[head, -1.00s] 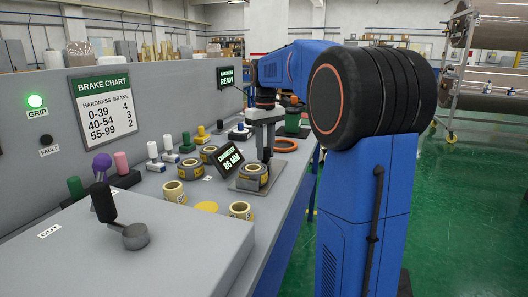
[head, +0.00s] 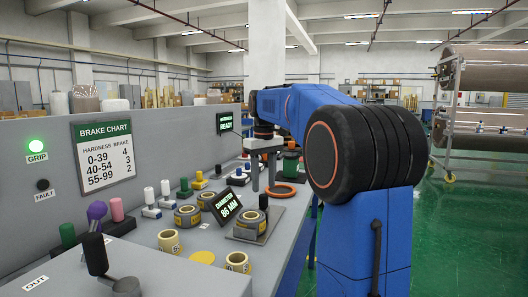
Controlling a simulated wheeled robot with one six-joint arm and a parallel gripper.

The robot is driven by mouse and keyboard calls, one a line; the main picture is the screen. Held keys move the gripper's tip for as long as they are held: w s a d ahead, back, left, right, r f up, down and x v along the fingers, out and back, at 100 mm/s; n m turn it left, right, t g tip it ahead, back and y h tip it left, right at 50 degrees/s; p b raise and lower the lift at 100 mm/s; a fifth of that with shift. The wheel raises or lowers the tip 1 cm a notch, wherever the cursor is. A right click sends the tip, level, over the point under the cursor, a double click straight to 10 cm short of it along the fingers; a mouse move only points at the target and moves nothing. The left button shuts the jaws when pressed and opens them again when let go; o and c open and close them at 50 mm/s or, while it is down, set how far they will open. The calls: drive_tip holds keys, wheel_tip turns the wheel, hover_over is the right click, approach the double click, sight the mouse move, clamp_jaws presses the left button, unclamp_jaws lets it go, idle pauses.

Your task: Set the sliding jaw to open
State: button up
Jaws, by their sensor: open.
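A measuring plate (head: 275,222) lies on the bench with a grey-and-yellow wrapped roll (head: 249,224) on it. A black knob (head: 263,201) stands upright by the roll's right side. It may belong to the sliding jaw, but the jaw itself is too small to make out. A tilted display (head: 226,206) beside the plate reads diameter 86 mm. My gripper (head: 263,182) points down, open, with nothing seen between its fingers. In the picture it is just above the knob; I cannot tell whether it is apart in depth.
A lever (head: 95,254) by the OUT label stands in front. Several rolls (head: 188,216) and coloured knobs (head: 117,209) line the bench left of the plate. An orange ring (head: 282,191) lies behind. The GRIP lamp (head: 36,146) is green; the FAULT lamp (head: 43,184) is dark.

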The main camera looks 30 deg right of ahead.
wheel_tip(320, 180, up, 12)
idle(0.4)
drive_tip(key=shift+s, duration=0.1)
idle(0.4)
